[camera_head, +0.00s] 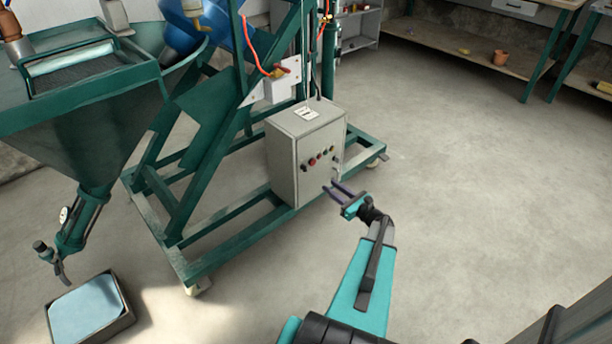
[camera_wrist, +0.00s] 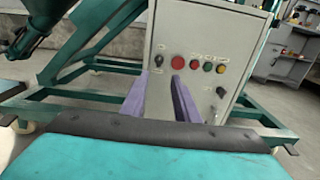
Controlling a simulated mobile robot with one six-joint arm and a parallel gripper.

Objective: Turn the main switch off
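A grey control box (camera_head: 292,165) stands on the green machine frame. In the wrist view its front panel (camera_wrist: 200,35) carries a black knob (camera_wrist: 158,59), a big red button (camera_wrist: 178,62) and a row of small yellow, green and red buttons (camera_wrist: 208,66). Another black knob (camera_wrist: 220,91) sits lower right, with a dark fitting (camera_wrist: 212,112) below it. The labels are too small to read, so I cannot tell which knob is the main switch. My gripper (camera_head: 328,186) is open and empty in front of the panel; its two purple fingers (camera_wrist: 160,85) point at it.
The green frame (camera_head: 225,245) runs beneath and around the box. A green hopper (camera_head: 85,130) with a hose nozzle stands at left, above an open box (camera_head: 90,310) on the floor. Benches (camera_head: 470,60) stand at the back right. The floor (camera_head: 460,200) at right is clear.

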